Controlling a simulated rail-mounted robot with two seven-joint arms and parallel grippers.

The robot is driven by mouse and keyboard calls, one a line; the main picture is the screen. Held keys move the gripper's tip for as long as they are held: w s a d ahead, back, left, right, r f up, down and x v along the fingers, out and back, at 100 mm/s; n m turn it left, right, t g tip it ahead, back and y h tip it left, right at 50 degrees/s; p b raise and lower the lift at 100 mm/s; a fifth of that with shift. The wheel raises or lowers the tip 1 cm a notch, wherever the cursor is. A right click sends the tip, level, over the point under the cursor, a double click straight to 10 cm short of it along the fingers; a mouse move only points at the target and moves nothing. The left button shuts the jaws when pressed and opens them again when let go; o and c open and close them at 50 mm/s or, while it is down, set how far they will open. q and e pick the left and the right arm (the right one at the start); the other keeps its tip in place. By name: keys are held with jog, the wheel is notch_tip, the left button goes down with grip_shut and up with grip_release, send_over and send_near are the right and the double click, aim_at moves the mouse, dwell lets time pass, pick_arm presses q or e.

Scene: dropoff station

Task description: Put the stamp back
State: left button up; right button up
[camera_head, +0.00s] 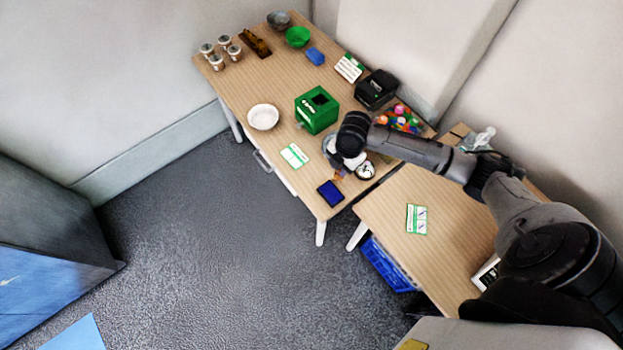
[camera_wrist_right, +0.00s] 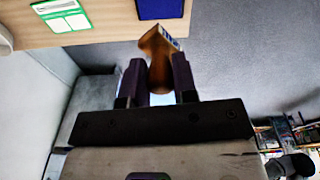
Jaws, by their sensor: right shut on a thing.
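The stamp (camera_wrist_right: 159,50) has an orange-brown wooden handle and shows between the two dark fingers of my right gripper (camera_wrist_right: 157,72) in the right wrist view. The gripper is shut on its handle, and its blue-and-white end points away from the fingers. In the head view my right gripper (camera_head: 347,163) is over the front part of the far table, and the stamp (camera_head: 340,175) shows only as a small orange bit beneath it. A blue ink pad (camera_head: 330,193) lies close by at the table's front corner; it also shows in the right wrist view (camera_wrist_right: 160,8). My left gripper is not in view.
On the far table (camera_head: 268,82) are a green-and-white card (camera_head: 294,156), a green box (camera_head: 316,110), a white bowl (camera_head: 263,117) and a round dial (camera_head: 365,170). A black device (camera_head: 376,89) stands by the wall. The nearer table (camera_head: 390,215) holds another card (camera_head: 416,219).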

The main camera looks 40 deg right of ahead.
jog(key=shift+n, duration=0.6)
jog(key=shift+w+a+f+b, duration=0.5)
jog(key=shift+w+f, duration=1.05)
jog(key=shift+f, duration=0.6)
jog(key=shift+w+a+f+b, duration=0.5)
jog(key=shift+w+f, duration=1.1)
jog(key=shift+f, duration=0.55)
jog(key=shift+w+a+f+b, duration=0.5)
jog(key=shift+w+f, duration=1.05)
jog(key=shift+f, duration=0.6)
jog(key=shift+f, duration=0.2)
jog(key=o, duration=0.6)
jog(key=shift+o, duration=0.9)
